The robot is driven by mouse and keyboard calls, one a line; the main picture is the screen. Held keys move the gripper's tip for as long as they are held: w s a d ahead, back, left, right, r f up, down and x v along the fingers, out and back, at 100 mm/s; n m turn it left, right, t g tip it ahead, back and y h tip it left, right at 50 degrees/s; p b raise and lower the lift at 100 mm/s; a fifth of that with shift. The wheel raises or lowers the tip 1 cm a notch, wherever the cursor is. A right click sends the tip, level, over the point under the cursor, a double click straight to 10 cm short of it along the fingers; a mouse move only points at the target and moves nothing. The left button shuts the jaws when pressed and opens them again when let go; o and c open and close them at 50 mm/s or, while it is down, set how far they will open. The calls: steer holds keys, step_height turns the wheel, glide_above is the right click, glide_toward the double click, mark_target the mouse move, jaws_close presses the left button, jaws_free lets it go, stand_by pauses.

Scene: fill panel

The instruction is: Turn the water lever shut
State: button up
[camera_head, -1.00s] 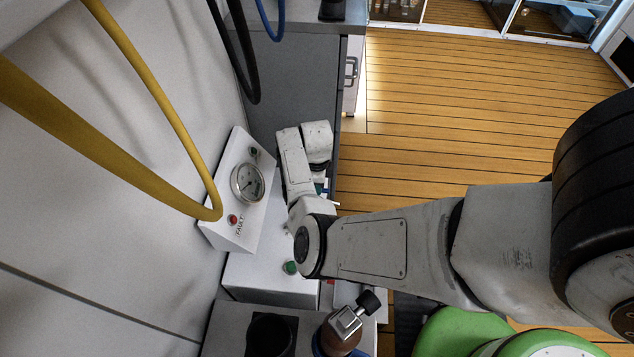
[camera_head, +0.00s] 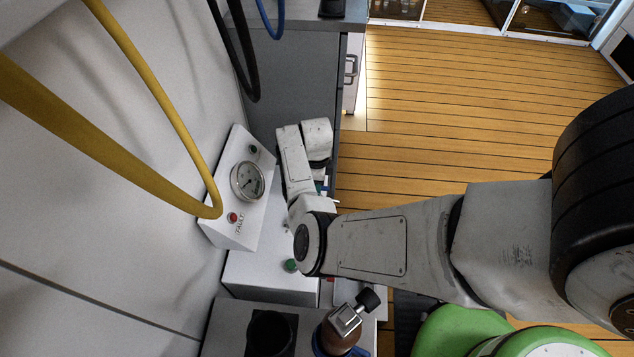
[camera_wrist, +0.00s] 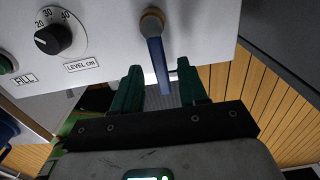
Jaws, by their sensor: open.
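The blue water lever (camera_wrist: 160,66) is in the wrist view, hanging from a brass-coloured pivot (camera_wrist: 151,22) on the white fill panel (camera_wrist: 110,45). Its free end points down towards my gripper. My gripper (camera_wrist: 159,74) is open, with one green finger to the left of the lever and one to the right. The lever's lower end lies in the gap between the fingertips, and I see space on both sides. In the head view my arm hides the lever, and I cannot make out the fingers clearly.
A black level dial (camera_wrist: 53,37) and a green button (camera_wrist: 5,64) are left of the lever. In the head view a pressure gauge (camera_head: 247,181) and a red fault light (camera_head: 233,217) sit on the sloped panel. Yellow hoses (camera_head: 150,85) hang at left. Wooden floor (camera_head: 470,110) is clear at right.

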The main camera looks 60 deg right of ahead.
step_height(320, 180, up, 11)
steer(key=p, duration=0.2)
steer(key=shift+f+p, duration=0.2)
steer(key=shift+p, duration=0.2)
stand_by(0.4)
